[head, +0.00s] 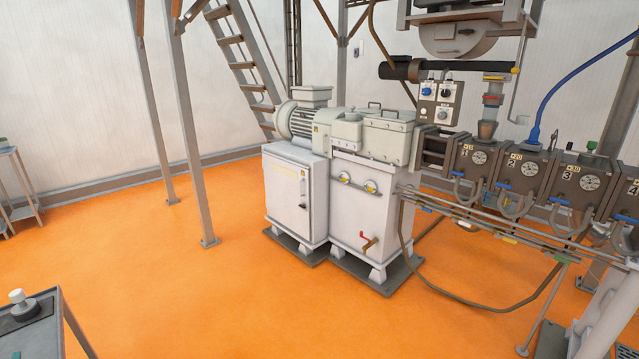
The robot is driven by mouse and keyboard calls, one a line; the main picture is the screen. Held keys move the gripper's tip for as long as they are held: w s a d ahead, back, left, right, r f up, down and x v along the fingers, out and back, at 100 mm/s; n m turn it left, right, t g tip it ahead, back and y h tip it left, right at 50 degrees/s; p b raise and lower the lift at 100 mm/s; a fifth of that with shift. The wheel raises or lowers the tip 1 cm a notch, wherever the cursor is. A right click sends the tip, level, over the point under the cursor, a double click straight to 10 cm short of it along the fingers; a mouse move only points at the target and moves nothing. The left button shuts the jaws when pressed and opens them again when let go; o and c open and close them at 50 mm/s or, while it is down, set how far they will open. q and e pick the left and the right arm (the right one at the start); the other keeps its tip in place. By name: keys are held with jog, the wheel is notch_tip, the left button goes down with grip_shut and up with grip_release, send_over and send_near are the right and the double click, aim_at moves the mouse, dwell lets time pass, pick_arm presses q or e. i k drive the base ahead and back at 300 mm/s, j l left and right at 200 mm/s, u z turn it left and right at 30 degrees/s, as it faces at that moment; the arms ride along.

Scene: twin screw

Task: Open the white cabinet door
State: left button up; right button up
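The white cabinet (320,193) stands on the orange floor in the middle of the head view, under a grey-white motor. Its door (288,196) is on the left front face and looks shut. A small dark handle (303,190) sits near the door's right edge. A second white housing (366,215) with gauges and a red-handled valve adjoins it on the right. Neither of my grippers shows in the view.
Steel posts (190,130) and a ladder (242,60) stand left of and behind the cabinet. A table corner (45,335) is at lower left. Numbered barrel modules (530,170) and pipes extend right. The orange floor (190,290) before the cabinet is clear.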

aim_at(286, 185)
jog(key=i+u, duration=0.2)
jog(key=i, duration=0.25)
jog(key=i+u, duration=0.15)
jog(key=i, duration=0.3)
jog(key=i+l+u, duration=0.2)
jog(key=i, duration=0.3)
jog(key=i+u, duration=0.2)
jog(key=i, duration=0.25)
jog(key=i+l+u, duration=0.15)
jog(key=i, duration=0.3)
jog(key=i+j+z, duration=0.25)
jog(key=i+j, duration=0.2)
jog(key=i, duration=0.3)
jog(key=i+j+z, duration=0.3)
jog(key=i+j, duration=0.35)
jog(key=i, duration=0.05)
